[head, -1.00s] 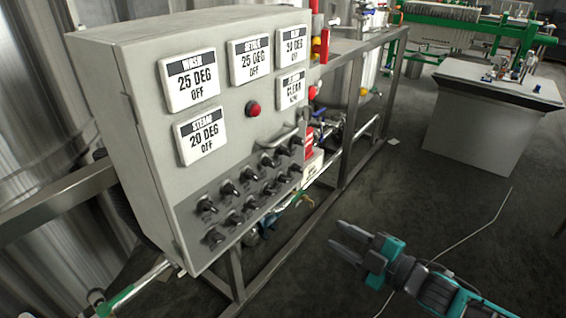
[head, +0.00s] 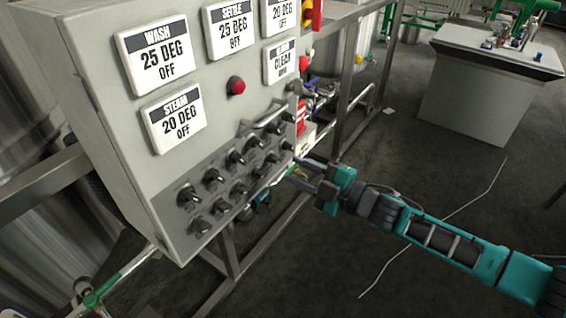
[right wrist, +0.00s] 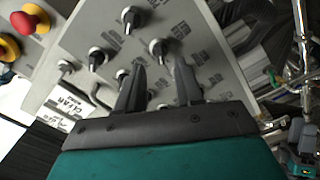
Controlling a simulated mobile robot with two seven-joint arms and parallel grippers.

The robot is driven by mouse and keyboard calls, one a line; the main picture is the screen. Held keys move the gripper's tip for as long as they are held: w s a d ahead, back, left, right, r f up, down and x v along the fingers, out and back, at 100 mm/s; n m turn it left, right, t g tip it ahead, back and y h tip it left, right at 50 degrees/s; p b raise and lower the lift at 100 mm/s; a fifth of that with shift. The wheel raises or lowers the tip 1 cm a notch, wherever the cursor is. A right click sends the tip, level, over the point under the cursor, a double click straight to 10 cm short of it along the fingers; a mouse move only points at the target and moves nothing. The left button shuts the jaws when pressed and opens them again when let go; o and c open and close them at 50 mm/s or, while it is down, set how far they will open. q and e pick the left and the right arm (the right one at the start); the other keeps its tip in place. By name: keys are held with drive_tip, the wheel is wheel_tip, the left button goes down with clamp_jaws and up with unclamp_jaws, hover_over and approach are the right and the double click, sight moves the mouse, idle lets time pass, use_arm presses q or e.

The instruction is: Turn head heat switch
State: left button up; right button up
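The control panel (head: 110,90) is a grey box with labelled displays; the wash display (head: 158,57) reads 25 DEG OFF and the steam display (head: 175,118) reads 20 DEG OFF. Below them are two rows of black rotary switches (head: 213,178); I cannot read which is the head heat switch. My right gripper (head: 298,172) is at the panel's lower right edge. In the right wrist view its two fingers (right wrist: 158,85) are apart with nothing clearly held, and several switches (right wrist: 130,18) lie beyond the tips.
A red button (head: 236,87) sits above the switches, and a metal handle (head: 270,117) sticks out near them. A metal frame (head: 335,110) with pipes stands right of the panel. A grey cabinet (head: 470,100) stands farther back. The floor (head: 400,160) between is mostly clear.

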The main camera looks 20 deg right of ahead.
sight(279, 162)
drive_tip(key=shift+x, duration=2.5)
drive_tip(key=shift+c, duration=0.4)
clamp_jaws()
